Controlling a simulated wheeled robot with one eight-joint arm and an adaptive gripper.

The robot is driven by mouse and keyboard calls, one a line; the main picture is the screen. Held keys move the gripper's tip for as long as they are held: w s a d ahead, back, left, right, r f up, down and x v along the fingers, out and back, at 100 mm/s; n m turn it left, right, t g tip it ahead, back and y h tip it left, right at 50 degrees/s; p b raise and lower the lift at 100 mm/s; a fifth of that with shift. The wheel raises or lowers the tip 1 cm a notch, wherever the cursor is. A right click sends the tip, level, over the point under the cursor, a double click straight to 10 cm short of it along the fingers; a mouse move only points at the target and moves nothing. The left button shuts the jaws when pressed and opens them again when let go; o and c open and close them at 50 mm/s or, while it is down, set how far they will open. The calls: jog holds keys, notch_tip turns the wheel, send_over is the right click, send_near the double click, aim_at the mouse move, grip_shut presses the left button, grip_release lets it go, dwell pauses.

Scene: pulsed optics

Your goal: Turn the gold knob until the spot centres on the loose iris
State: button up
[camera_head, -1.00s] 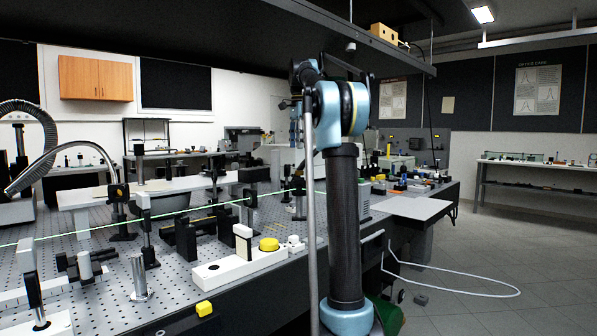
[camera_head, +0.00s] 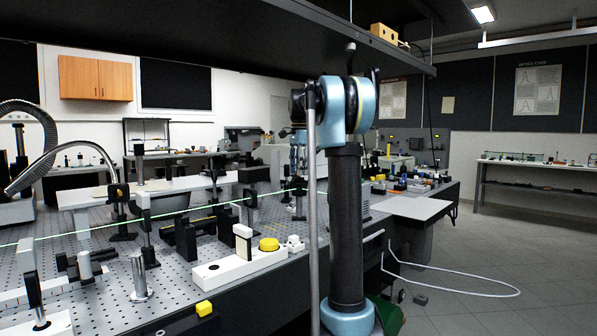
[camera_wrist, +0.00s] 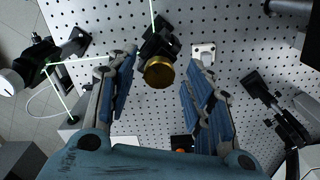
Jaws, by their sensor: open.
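The gold knob (camera_wrist: 159,72) shows in the wrist view on a black mount (camera_wrist: 157,42), just past my fingertips. My gripper (camera_wrist: 165,58) is open. One finger is left of the knob and the other is right of it, both apart from it. I cannot make out the gold knob in the head view, where my arm hides part of the bench. A green beam crosses the optical table (camera_head: 100,215) in the head view and also shows in the wrist view. I cannot tell the loose iris or a spot on it in either view.
A white rail with a yellow button (camera_head: 268,244) lies near the table's front edge. Black posts and mounts stand along the beam. In the wrist view, a black mount (camera_wrist: 40,58) stands left and others (camera_wrist: 288,125) right.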

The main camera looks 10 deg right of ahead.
jog(key=c, duration=1)
jog(key=shift+n, duration=1.3)
jog(key=shift+c, duration=0.2)
jog(key=o, duration=1)
jog(key=shift+o, duration=0.2)
notch_tip(320, 180, up, 12)
